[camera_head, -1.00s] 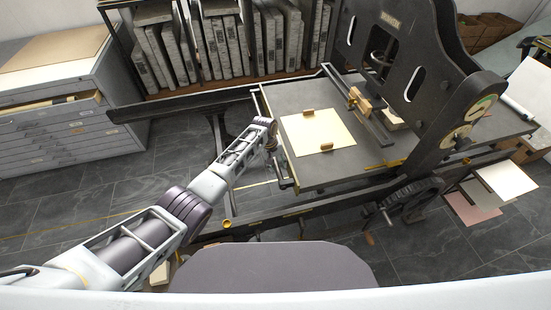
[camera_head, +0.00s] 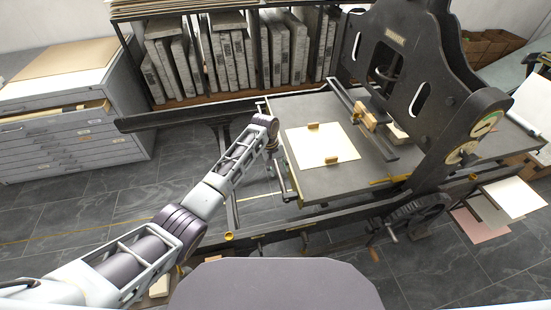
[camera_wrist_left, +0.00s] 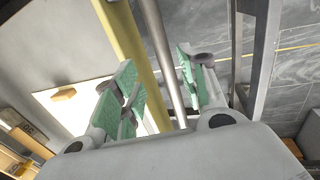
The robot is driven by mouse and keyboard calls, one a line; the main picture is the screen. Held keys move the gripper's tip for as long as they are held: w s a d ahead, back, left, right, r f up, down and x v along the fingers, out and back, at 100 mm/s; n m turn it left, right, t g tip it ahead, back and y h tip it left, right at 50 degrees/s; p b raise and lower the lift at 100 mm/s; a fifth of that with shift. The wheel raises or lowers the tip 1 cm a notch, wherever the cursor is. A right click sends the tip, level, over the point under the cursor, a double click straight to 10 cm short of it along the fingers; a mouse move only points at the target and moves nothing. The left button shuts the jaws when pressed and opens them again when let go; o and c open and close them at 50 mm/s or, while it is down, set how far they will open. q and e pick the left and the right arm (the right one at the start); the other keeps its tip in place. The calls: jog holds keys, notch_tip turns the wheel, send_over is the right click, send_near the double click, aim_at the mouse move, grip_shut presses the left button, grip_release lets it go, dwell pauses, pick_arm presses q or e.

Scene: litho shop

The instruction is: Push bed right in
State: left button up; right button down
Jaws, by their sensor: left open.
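The press bed (camera_head: 272,107) is a flat dark grey plate, its right part under the press's tall black frame (camera_head: 425,60). A cream sheet (camera_head: 318,146) lies on it with two small wooden blocks. My left gripper (camera_head: 275,149) is at the bed's left edge, beside the handle there. In the left wrist view, the gripper's green-padded fingers (camera_wrist_left: 162,88) are apart. A metal rod (camera_wrist_left: 163,55) runs between them, with a yellow bar (camera_wrist_left: 122,38) beside it. I cannot tell whether the fingers touch the rod. My right gripper is out of view.
A dark rail (camera_head: 180,117) extends left behind my left arm. A grey drawer cabinet (camera_head: 75,125) stands at the left, a rack of stone slabs (camera_head: 235,58) at the back. A crank wheel (camera_head: 415,217) sits at the press's front. Floor shows clear between cabinet and press.

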pick_arm(q)
jog(key=shift+s+a+r, duration=0.1)
jog(key=shift+a+r, duration=0.15)
jog(key=shift+r, duration=1)
jog(key=shift+a+r, duration=0.2)
jog(key=shift+r, duration=1)
